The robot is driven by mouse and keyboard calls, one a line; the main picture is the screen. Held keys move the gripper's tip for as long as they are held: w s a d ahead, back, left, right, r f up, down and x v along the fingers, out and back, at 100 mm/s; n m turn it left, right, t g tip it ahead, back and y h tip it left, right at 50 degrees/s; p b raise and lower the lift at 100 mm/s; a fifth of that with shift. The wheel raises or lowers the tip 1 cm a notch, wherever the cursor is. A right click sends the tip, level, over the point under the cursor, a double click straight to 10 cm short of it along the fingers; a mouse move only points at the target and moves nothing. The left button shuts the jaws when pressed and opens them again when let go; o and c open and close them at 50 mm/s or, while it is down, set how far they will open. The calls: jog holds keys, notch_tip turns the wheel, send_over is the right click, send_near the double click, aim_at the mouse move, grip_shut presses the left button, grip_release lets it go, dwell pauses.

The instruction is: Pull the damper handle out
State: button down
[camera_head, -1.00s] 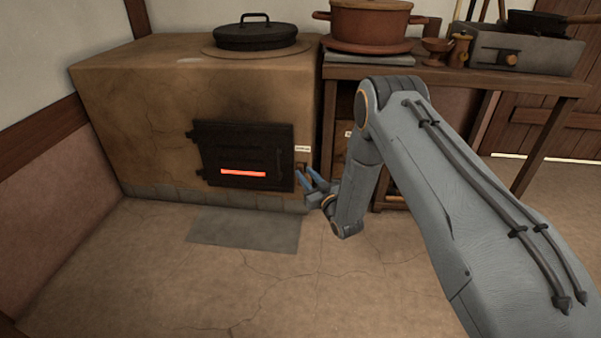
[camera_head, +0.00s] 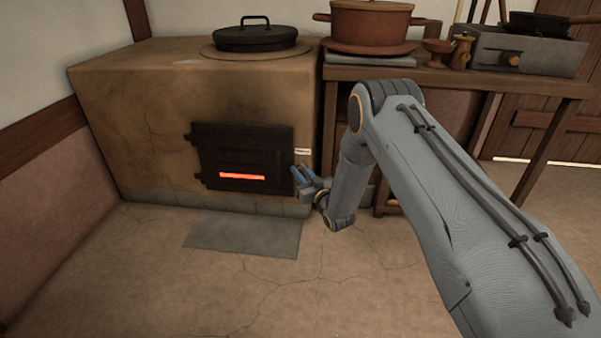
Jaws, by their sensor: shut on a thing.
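The damper handle is at the right of the stove (camera_head: 160,130) front, just below a small white label (camera_head: 302,151) and beside the dark firebox door. My gripper (camera_head: 301,172) is at this spot, its blue fingers pointing at the stove front. The fingers are shut on the damper handle, which they hide almost wholly. How far the handle stands out from the stove cannot be told.
The black firebox door (camera_head: 243,140) with a glowing red slot is close left of my gripper. A wooden table (camera_head: 450,78) with a brown pot (camera_head: 368,25) stands to the right. A grey floor plate (camera_head: 243,232) lies before the stove. The floor in front is clear.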

jog(key=shift+s, duration=0.15)
jog(key=s+p, duration=0.6)
jog(key=s, duration=0.2)
jog(key=shift+a, duration=0.15)
jog(key=shift+s+f, duration=0.15)
jog(key=c, duration=1.9)
grip_release()
jog(key=p+v, duration=0.3)
jog(key=v, duration=0.4)
jog(key=shift+s, duration=0.4)
